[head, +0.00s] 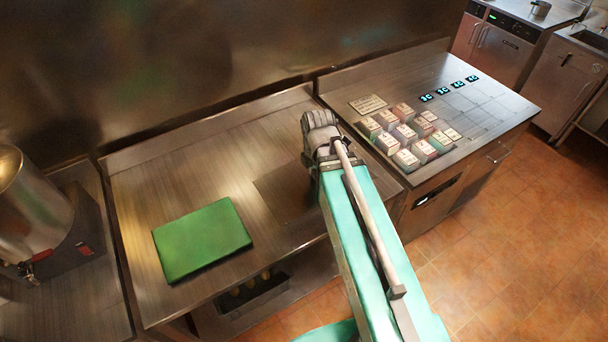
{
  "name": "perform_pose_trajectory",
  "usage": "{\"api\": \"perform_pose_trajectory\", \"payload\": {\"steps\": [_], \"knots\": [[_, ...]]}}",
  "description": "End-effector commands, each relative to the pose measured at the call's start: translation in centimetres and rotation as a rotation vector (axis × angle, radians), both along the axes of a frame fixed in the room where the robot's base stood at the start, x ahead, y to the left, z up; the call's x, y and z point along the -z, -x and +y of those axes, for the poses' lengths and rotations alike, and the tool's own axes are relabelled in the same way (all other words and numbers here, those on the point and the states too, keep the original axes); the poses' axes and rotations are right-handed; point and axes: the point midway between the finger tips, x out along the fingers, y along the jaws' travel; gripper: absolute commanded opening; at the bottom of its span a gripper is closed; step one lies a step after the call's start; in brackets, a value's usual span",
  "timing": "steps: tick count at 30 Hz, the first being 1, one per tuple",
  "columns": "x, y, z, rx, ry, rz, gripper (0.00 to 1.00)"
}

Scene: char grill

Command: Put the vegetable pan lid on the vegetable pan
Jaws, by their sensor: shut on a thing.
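Neither the vegetable pan nor its lid can be made out in the head view. My arm reaches up from the bottom of the picture over the counter and ends in a grey joint. No gripper fingers show there, so what my gripper holds cannot be seen.
A green cutting board (202,240) lies on the left part of the steel counter (150,200). Several small labelled containers (404,133) stand on the right counter (375,82), beside lit number displays (443,91). A large steel pot (30,205) is at the far left. Tiled floor (500,240) is open at right.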

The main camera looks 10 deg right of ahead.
Motion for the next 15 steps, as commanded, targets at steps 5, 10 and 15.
{"api": "perform_pose_trajectory", "payload": {"steps": [5,10,15], "knots": [[0.1,-0.2,0.0,0.001,0.0,0.0,0.0],[0.8,-1.5,0.0,0.001,0.0,0.0,0.0],[2.0,-4.1,0.0,0.002,0.0,0.0,0.0]]}}
